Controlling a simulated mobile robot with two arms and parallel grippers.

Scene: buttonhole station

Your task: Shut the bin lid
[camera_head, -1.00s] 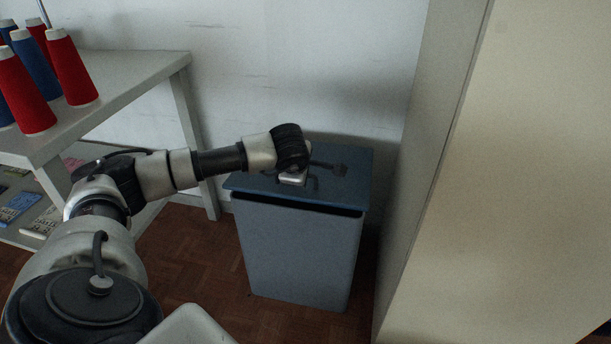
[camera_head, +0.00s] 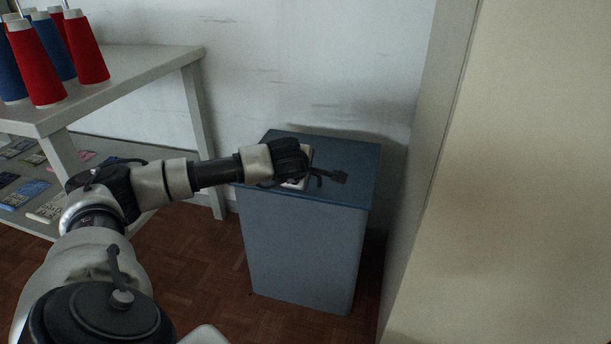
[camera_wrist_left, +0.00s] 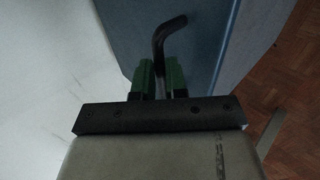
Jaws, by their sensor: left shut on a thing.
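The blue-grey bin (camera_head: 303,250) stands on the floor by the wall. Its flat lid (camera_head: 345,196) lies level on top, with no dark gap visible under its front edge. My left gripper (camera_head: 314,177) is over the lid, seen partly behind my wrist. In the left wrist view its green-padded fingers (camera_wrist_left: 160,76) are shut on a dark bent bar (camera_wrist_left: 160,40). The bar stands out past the fingertips, in front of the blue surface of the bin. I cannot tell whether the bar is fixed to the lid. My right gripper is not in view.
A white table (camera_head: 130,80) with red and blue thread cones (camera_head: 85,48) stands at the left. Its lower shelf holds several small flat items. A tall cream panel (camera_head: 520,180) stands close to the bin's right. Parquet floor (camera_head: 200,265) is open at left front.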

